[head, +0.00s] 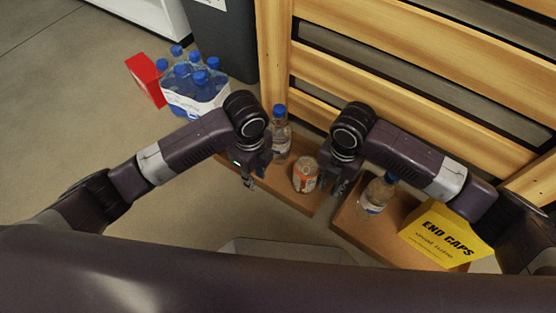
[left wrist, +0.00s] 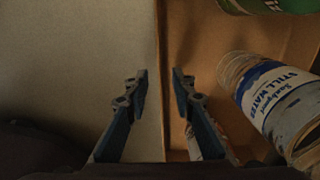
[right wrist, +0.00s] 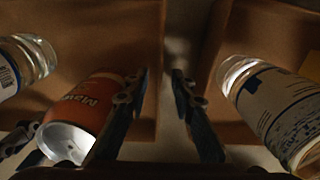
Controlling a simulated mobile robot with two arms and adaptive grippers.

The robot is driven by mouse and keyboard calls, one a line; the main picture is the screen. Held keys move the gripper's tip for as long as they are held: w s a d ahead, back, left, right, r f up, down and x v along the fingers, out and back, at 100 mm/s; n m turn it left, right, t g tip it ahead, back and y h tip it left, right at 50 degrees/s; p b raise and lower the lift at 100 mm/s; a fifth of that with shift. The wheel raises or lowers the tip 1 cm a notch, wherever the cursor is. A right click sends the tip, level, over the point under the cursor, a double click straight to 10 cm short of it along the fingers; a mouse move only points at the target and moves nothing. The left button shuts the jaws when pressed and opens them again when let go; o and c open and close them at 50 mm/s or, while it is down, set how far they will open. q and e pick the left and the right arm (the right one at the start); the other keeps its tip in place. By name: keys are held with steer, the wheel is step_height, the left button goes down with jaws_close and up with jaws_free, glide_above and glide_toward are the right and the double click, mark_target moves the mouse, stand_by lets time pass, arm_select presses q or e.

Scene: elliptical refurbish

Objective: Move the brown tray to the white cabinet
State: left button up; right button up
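A brown tray (head: 290,198) lies in the middle of the head view, holding a water bottle (head: 281,140) and an orange-and-white can (head: 306,175). My left gripper (head: 249,182) is open at its left edge. In the left wrist view the fingers (left wrist: 160,82) straddle that edge, one outside and one over the tray. My right gripper (head: 339,187) is open at its right edge. In the right wrist view its fingers (right wrist: 160,82) lie on either side of that edge, beside the can (right wrist: 85,110). A white unit, possibly the cabinet (head: 152,14), shows at the top left.
A second brown tray (head: 350,224) lies close on the right, with a bottle (head: 377,194) and a yellow END CAPS box (head: 445,235). A wooden slatted crate (head: 400,65) stands behind. A bottle pack (head: 192,88) and red box (head: 146,80) stand left. The left floor is clear.

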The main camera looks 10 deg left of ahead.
arm_select(q)
steer(key=shift+f, duration=0.4)
arm_select(e)
steer(key=shift+f, duration=0.4)
arm_select(q)
steer(key=shift+c, duration=0.2)
arm_select(e)
steer(key=shift+c, duration=0.2)
arm_select(q)
jaws_close()
arm_select(e)
jaws_close()
arm_select(q)
steer(key=shift+r, duration=0.1)
arm_select(e)
steer(key=shift+r, duration=0.1)
